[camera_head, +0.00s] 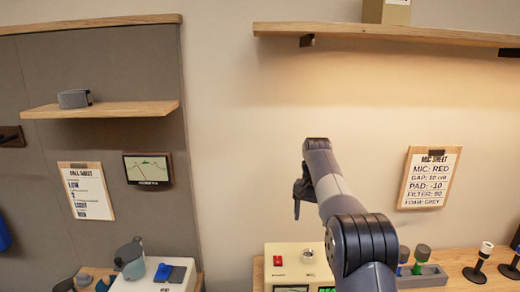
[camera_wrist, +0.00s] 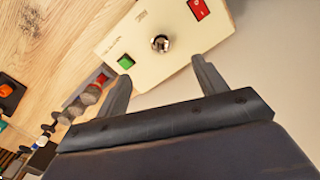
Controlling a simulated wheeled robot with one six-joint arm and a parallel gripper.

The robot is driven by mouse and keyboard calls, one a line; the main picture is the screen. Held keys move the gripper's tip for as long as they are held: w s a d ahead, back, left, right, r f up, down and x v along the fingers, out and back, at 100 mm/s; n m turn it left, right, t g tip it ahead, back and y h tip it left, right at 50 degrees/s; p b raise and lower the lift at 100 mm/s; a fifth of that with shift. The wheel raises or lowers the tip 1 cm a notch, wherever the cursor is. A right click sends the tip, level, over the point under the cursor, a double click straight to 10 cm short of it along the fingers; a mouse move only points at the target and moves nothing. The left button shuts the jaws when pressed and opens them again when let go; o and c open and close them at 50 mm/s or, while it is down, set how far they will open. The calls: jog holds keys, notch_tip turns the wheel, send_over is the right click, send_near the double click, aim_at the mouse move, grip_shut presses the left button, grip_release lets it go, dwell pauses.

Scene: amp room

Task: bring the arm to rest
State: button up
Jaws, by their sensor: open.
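My arm reaches up in the middle of the head view, with my gripper (camera_head: 297,208) hanging from its bent wrist, pointing down. The gripper is above a cream box (camera_head: 288,250) with a red switch and a silver knob. In the wrist view my gripper (camera_wrist: 160,69) has its two fingers spread apart with nothing between them. The cream box (camera_wrist: 140,38) lies beyond the fingertips, showing a green button, a silver knob and a red rocker switch. Part of the box is hidden behind my arm in the head view.
A wooden bench holds a grey rack (camera_head: 425,276) with coloured items and dark stands (camera_head: 478,262) at right. A grey-blue jug-like object (camera_head: 130,258) stands at left. A shelf (camera_head: 400,36) juts out above. The wall around my gripper is clear.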

jog(key=shift+w+d+r, duration=0.25)
jog(key=shift+w, duration=0.3)
jog(key=shift+s, duration=0.15)
